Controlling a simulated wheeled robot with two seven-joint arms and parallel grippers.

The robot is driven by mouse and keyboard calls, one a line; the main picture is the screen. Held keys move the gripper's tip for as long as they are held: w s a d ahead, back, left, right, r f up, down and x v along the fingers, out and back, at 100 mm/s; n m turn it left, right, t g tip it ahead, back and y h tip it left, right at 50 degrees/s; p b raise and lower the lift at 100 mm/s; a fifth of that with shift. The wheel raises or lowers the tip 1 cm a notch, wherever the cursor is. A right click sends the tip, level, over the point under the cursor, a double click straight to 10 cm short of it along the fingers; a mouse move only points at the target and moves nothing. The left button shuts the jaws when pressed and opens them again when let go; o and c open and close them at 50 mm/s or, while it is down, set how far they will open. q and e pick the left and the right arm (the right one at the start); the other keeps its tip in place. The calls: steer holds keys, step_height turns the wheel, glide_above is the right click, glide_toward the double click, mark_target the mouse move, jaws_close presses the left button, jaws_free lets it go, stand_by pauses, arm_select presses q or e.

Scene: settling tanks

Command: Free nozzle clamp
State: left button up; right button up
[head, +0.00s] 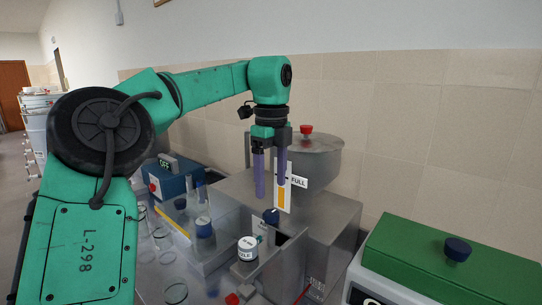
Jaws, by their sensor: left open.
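My left gripper (270,188) hangs pointing down with its two purple fingers apart and nothing visible between them. It is in front of a grey metal tank (320,165) whose lid has a red knob (306,129). A gauge strip marked FULL (283,198) shows just behind and right of the fingers. A dark blue knob (271,215) sits below the fingertips, apart from them. No nozzle clamp can be picked out for certain; a small red part (232,298) shows at the lower edge, mostly cut off. My right gripper is not in view.
A white round cap with lettering (247,247) stands beside upright metal plates (285,262). Glass vessels (176,292) and a blue box reading OFF (172,180) are at left. A green-topped box with a dark knob (458,249) fills the lower right. A tiled wall stands behind.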

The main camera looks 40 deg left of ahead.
arm_select(q)
step_height(320, 180, up, 7)
steer(key=p, duration=0.2)
steer(key=shift+r, duration=0.2)
